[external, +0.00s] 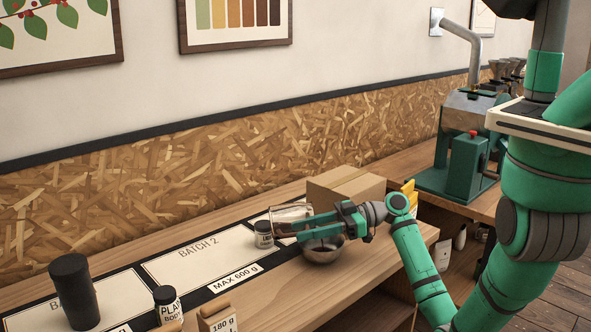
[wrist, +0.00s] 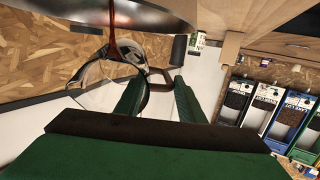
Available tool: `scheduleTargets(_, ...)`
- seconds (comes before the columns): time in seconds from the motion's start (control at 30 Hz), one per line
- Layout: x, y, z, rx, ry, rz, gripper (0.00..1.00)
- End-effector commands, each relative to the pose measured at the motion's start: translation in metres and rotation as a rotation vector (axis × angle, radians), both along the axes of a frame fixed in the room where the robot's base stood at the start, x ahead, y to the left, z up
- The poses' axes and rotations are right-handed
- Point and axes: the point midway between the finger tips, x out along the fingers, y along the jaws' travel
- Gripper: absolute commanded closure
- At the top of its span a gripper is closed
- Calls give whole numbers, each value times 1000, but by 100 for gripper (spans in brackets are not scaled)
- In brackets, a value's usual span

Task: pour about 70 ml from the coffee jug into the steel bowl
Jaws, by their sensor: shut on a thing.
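In the wrist view a thin brown stream (wrist: 112,32) runs between the jug's glass (wrist: 92,68) and the bowl (wrist: 150,14), which is cut off by the top edge. The bowl's liquid level cannot be told.
A cardboard box (external: 345,186) is behind the bowl. A dark cylinder (external: 74,290) and another labelled jar (external: 168,304) stand at left. The Batch 2 card (external: 195,262) is largely clear.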

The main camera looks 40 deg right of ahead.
Motion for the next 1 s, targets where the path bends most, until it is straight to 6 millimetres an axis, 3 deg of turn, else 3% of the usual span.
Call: scheduleTargets(1.0,-1,-2,3,47,-36,0,100)
